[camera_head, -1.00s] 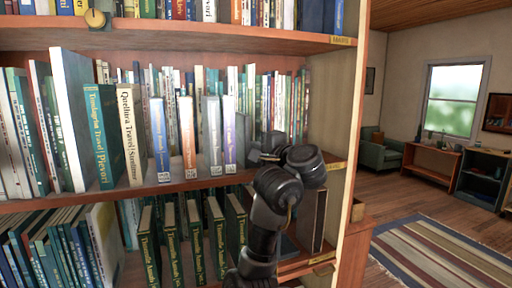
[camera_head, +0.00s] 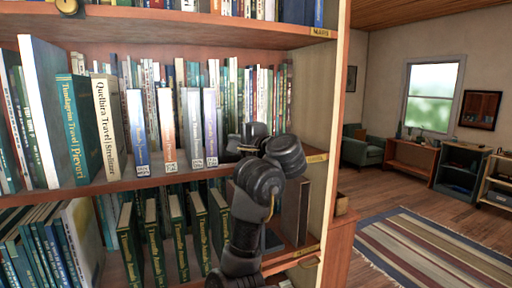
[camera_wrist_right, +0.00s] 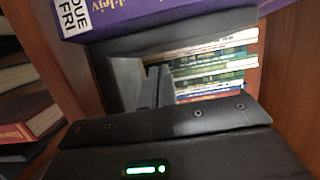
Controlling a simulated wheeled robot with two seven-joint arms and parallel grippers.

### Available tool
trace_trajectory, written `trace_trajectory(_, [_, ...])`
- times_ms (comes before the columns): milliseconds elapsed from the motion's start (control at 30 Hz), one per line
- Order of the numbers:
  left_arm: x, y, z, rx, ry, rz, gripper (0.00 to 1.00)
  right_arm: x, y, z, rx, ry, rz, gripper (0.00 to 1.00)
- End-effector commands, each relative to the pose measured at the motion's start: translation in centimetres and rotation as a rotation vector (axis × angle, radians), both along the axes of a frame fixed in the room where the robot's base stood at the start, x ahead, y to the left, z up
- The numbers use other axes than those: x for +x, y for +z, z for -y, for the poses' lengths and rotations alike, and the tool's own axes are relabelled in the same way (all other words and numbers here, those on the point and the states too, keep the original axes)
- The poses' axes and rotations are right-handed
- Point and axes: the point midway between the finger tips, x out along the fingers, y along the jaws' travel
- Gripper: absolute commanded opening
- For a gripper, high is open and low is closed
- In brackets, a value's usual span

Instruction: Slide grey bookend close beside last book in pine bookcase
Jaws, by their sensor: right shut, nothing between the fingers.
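The last book in the row on the middle shelf is a pale purple-spined one (camera_head: 210,128); its purple spine (camera_wrist_right: 150,18) also crosses the top of the right wrist view. A dark grey plate, which looks like the bookend (camera_wrist_right: 205,24), lies along this book in that view. I cannot tell whether a small gap remains between them. My right gripper (camera_head: 232,151) is at the shelf just right of the purple book, its fingers (camera_wrist_right: 155,88) shut and empty beside the grey plate. In the head view the gripper and wrist largely hide the bookend. My left gripper is out of view.
The pine bookcase's right side panel (camera_head: 318,110) stands right of my arm. A back row of thin books (camera_head: 265,95) fills the shelf's rear. Green books (camera_head: 178,235) lean on the shelf below. The open floor with a striped rug (camera_head: 425,250) is to the right.

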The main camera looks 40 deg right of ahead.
Motion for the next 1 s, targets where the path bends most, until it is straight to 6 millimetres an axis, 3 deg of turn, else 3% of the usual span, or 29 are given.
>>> trace_trajectory(33, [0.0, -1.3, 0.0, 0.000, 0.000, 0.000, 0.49, -0.1, -0.5, 0.7, 0.002, 0.002, 0.003, 0.00])
trace_trajectory(133, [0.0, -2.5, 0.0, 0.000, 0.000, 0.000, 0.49, -0.4, -0.6, 2.2, 0.000, 0.008, 0.004, 0.00])
trace_trajectory(433, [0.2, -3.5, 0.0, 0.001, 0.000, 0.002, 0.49, -7.7, -0.3, 2.0, -0.006, 0.005, 0.004, 0.00])
trace_trajectory(500, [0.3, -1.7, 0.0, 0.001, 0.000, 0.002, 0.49, -8.4, 0.6, 1.9, 0.000, 0.010, 0.001, 0.00])
trace_trajectory(700, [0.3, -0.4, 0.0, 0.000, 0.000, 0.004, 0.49, -9.8, 0.2, 1.9, 0.000, 0.009, 0.000, 0.00])
trace_trajectory(1000, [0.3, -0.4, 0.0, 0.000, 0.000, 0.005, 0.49, -10.1, -0.1, 1.9, 0.000, 0.010, 0.000, 0.00])
